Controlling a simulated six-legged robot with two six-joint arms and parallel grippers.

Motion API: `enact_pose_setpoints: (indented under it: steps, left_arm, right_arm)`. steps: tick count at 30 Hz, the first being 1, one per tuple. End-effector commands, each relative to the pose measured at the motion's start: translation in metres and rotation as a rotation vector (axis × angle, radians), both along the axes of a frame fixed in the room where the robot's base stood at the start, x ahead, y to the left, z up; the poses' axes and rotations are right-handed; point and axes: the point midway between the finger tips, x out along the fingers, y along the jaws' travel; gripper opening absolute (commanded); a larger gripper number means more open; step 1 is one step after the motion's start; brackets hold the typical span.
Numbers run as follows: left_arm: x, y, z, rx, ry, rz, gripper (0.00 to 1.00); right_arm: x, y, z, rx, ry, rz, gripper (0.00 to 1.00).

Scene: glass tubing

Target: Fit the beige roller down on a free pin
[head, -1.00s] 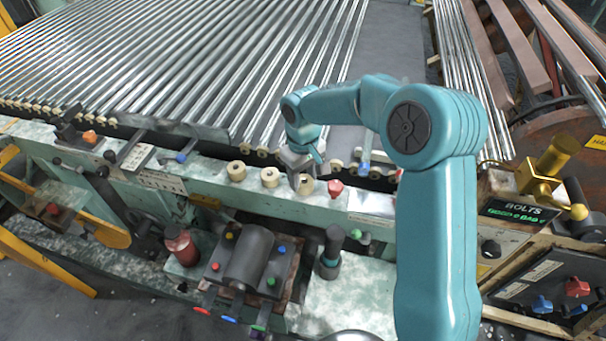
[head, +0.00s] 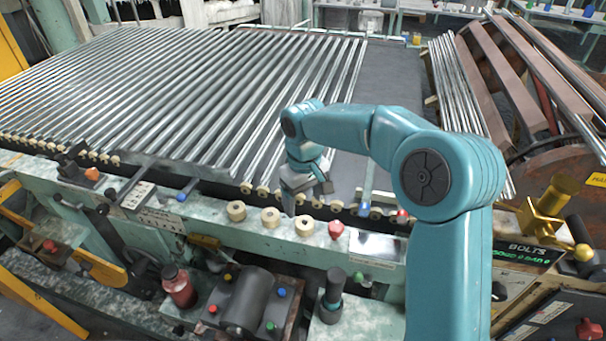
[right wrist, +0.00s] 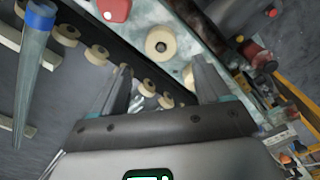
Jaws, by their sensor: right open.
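Three beige rollers stand on the green ledge: a left one (head: 236,210), a middle one (head: 270,217) and a right one (head: 304,226) beside a red knob (head: 336,229). A row of similar rollers (head: 262,191) lines the near edge of the tube bed. I cannot make out a free pin clearly. My right gripper (head: 304,200) is above the ledge, just behind the right roller. In the right wrist view the gripper (right wrist: 163,80) is open and empty, its fingers apart. The right roller (right wrist: 161,43) shows beyond the fingertips, between them. My left gripper is not visible.
Glass tubes (head: 200,85) lie across the bed behind the ledge. In front are a dark motor block (head: 245,295) and a red jar (head: 179,286). A brass fitting (head: 548,208) stands at the right.

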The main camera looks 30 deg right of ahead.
Motion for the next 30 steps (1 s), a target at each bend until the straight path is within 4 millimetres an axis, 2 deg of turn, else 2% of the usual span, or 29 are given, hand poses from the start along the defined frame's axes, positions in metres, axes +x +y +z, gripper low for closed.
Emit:
enact_pose_setpoints:
  steps: [1, 6, 12, 17, 30]
  left_arm:
    - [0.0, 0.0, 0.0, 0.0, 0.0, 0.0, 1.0]
    - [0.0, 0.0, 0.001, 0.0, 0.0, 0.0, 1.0]
    - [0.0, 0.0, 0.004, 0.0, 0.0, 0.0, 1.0]
    - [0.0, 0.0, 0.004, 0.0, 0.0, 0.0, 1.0]
    - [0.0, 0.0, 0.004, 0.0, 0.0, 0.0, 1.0]
  right_arm:
    - [0.001, 0.001, 0.015, -0.001, -0.005, 0.0, 0.76]
    - [0.0, 0.002, 0.058, 0.003, 0.0, 0.0, 0.76]
    - [0.0, 0.003, 0.09, 0.004, 0.005, 0.002, 0.76]
    - [-0.001, 0.003, 0.1, 0.004, 0.008, 0.002, 0.76]
    - [-0.001, 0.004, 0.1, 0.005, 0.009, 0.002, 0.76]
